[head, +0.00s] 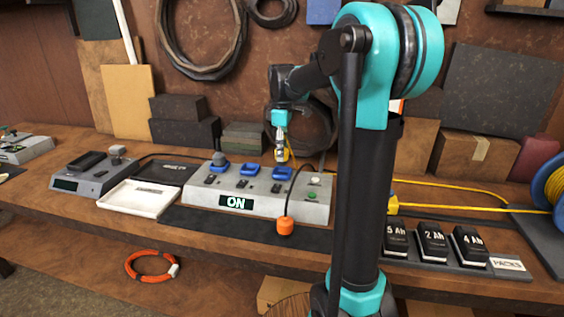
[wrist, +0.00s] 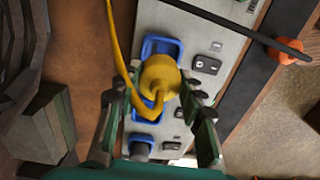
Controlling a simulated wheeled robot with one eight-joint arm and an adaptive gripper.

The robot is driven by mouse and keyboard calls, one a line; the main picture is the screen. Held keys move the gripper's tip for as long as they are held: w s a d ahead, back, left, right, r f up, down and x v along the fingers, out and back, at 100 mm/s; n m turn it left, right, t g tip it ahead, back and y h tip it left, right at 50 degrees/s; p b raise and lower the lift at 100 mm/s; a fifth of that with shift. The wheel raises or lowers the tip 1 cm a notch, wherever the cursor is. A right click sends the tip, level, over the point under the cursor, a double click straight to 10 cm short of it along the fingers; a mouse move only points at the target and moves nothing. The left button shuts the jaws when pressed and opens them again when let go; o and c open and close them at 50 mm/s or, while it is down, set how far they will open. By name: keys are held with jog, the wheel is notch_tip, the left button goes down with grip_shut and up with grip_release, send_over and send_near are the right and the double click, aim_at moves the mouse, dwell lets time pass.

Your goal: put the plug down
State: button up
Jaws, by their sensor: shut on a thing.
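My gripper (head: 281,155) is shut on a yellow plug (wrist: 160,78), which sits between the fingers in the wrist view. A yellow cord loops from the plug. In the head view the plug (head: 291,154) is mostly hidden by the gripper, which is close above or behind the right blue socket (head: 282,173) of the grey power strip (head: 190,192). A middle blue socket (head: 249,169) looks empty. A grey plug (head: 219,158) sits in the left blue socket. The strip's display (head: 236,203) reads ON. Whether the yellow plug touches the strip cannot be told.
A white tray (head: 138,199) and a charger (head: 93,176) stand left. Labelled battery packs (head: 432,242) and a blue cable reel (head: 556,190) are right. An orange ring (head: 150,277) lies lower down.

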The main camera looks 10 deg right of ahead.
jog(key=shift+f, duration=2.15)
jog(key=shift+f, duration=0.3)
jog(key=o, duration=1.2)
notch_tip(320, 180, up, 13)
jog(key=shift+f, duration=0.15)
